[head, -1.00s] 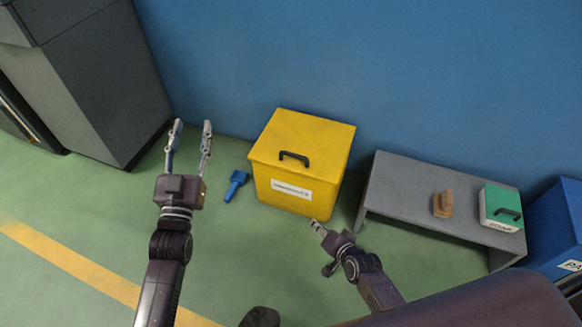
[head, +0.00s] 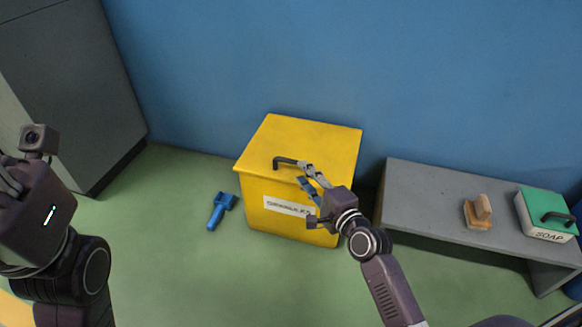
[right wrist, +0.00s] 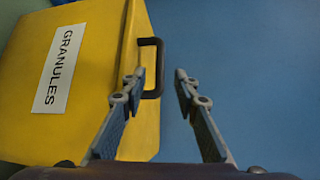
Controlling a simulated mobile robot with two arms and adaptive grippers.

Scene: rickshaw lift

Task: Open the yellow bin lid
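The yellow bin (head: 286,213) stands against the blue wall with its lid (head: 312,135) shut. A label reading GRANULES (right wrist: 60,68) is on its front. The black lid handle (head: 280,161) is at the lid's front edge, partly covered by my right gripper in the head view. My right gripper (head: 305,173) is open at the handle's right end. In the right wrist view the handle (right wrist: 157,68) shows between the two fingertips, closer to the left one; I cannot tell if they touch. My left gripper (head: 8,178) is at the left edge, its fingers mostly cut off.
A blue tool (head: 221,210) lies on the green floor left of the bin. A grey bench (head: 425,190) to the right holds a brown wooden object (head: 478,212) and a green-lidded SOAP box (head: 543,213). A grey cabinet (head: 65,85) stands at the left.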

